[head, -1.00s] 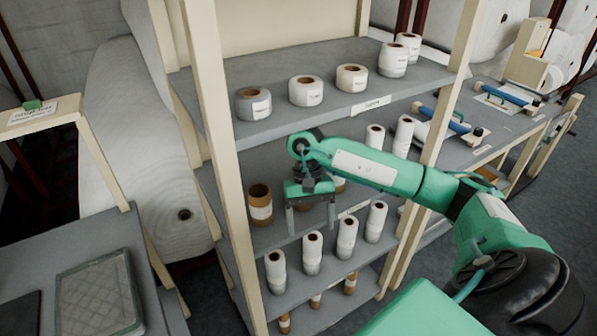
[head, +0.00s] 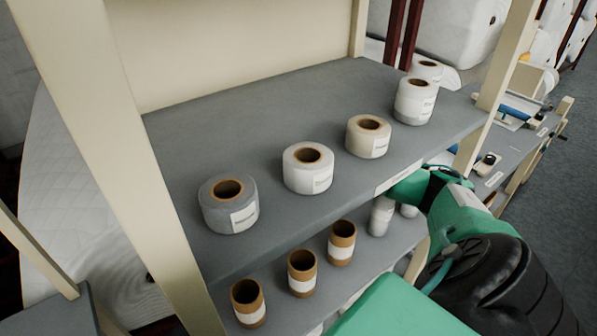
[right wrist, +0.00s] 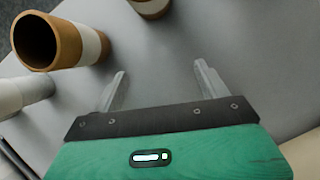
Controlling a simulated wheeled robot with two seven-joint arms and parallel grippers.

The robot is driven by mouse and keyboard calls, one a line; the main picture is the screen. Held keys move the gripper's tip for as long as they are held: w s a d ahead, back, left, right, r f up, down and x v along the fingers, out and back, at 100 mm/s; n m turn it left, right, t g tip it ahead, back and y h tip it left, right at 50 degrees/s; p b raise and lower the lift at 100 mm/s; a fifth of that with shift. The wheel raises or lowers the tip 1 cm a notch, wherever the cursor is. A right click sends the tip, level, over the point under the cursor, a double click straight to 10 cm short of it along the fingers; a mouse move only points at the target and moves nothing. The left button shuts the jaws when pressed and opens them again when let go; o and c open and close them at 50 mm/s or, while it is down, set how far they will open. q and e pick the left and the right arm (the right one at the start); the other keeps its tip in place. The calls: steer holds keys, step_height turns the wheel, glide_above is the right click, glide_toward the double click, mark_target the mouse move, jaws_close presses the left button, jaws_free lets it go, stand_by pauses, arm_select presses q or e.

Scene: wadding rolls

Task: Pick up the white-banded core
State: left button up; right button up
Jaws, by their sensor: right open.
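Three brown cardboard cores with white bands stand upright on the shelf under the top one: a left core (head: 248,303), a middle core (head: 302,273) and a right core (head: 341,242). In the right wrist view, a brown core with a white band (right wrist: 52,40) lies at the upper left, outside the fingers. Part of another brown core (right wrist: 150,7) shows at the top edge. My right gripper (right wrist: 160,73) is open with nothing between its fingers. In the head view the upper shelf hides it. My left gripper is not in view.
The top shelf (head: 290,105) holds several wide rolls, among them a grey roll (head: 228,205) and a white roll (head: 308,168). White rolls (head: 380,215) stand right of the cores, near my right arm. A cream post (head: 115,150) stands at left. Bare shelf surface lies ahead of the fingers.

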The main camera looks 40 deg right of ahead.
mark_target(305, 288)
steer(key=s+a+p, duration=0.1)
steer(key=s, duration=0.1)
steer(key=s+a+p, duration=0.1)
steer(key=s, duration=0.2)
steer(key=shift+s+a+r+p, duration=0.25)
steer(key=shift+s+a+p, duration=0.05)
steer(key=shift+a+p, duration=0.1)
steer(key=shift+s+a+f, duration=0.15)
steer(key=shift+s+a, duration=0.05)
steer(key=shift+s, duration=0.1)
steer(key=s+p, duration=0.1)
steer(key=s+a+p, duration=0.1)
steer(key=s, duration=0.1)
steer(key=s+a+p, duration=0.1)
steer(key=shift+s+a, duration=0.15)
steer(key=shift+s, duration=0.25)
steer(key=shift+f+p, duration=0.4)
steer(key=shift+p, duration=0.15)
steer(key=shift+f, duration=0.15)
steer(key=c, duration=1.1)
steer(key=shift+o, duration=0.2)
steer(key=shift+a, duration=0.1)
